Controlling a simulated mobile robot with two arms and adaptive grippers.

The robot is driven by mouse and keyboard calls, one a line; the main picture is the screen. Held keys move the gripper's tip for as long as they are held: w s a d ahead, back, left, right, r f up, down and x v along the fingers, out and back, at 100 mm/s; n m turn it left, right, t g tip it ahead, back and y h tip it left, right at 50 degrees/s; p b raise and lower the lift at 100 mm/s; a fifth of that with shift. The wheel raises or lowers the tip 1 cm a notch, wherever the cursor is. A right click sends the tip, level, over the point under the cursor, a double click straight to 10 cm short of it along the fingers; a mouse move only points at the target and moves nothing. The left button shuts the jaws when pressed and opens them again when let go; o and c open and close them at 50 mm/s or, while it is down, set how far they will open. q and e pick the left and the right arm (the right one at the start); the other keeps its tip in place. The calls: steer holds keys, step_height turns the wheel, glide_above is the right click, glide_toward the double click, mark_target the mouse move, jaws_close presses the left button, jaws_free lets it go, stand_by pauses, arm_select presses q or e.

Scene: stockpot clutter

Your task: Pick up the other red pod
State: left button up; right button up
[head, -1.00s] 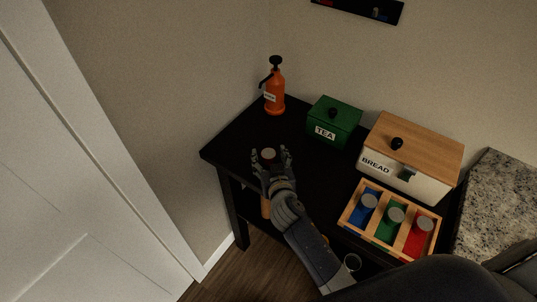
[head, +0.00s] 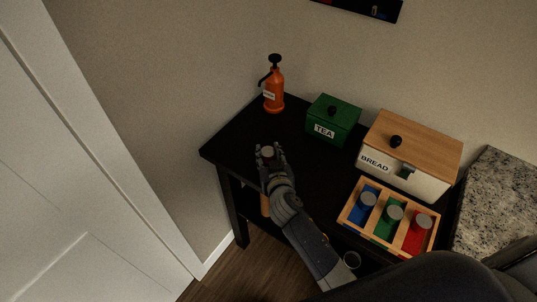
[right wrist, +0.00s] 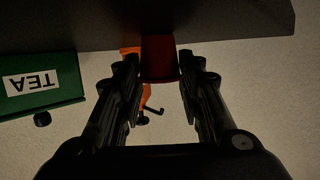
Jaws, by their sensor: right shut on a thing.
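A red pod with a grey top (head: 268,152) stands upright on the left part of the black table; it also shows as a dark red shape in the right wrist view (right wrist: 160,58). My right gripper (head: 270,154) is shut on this pod, with a finger on each side of it. Another red pod (head: 418,221) sits in the red compartment of the wooden tray (head: 345,213) at the right. My left gripper is not in view.
The tray also holds a blue pod (head: 366,201) and a green pod (head: 393,214). Behind stand an orange pump bottle (head: 273,93), a green TEA box (head: 335,117) and a BREAD box (head: 422,150). The table (head: 232,137) is bare around my right gripper.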

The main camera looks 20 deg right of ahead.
mark_target(269, 155)
steer(key=shift+r, duration=1.55)
steer(key=f+b+v, duration=0.1)
steer(key=b+v, duration=0.1)
steer(key=v, duration=0.5)
steer(key=s+f+b+v, duration=0.1)
steer(key=f+b+v, duration=0.1)
steer(key=v, duration=0.6)
steer(key=shift+s+r+b, duration=0.15)
steer(key=shift+s+b, duration=0.15)
steer(key=shift+b, duration=0.35)
steer(key=shift+w+d, duration=0.1)
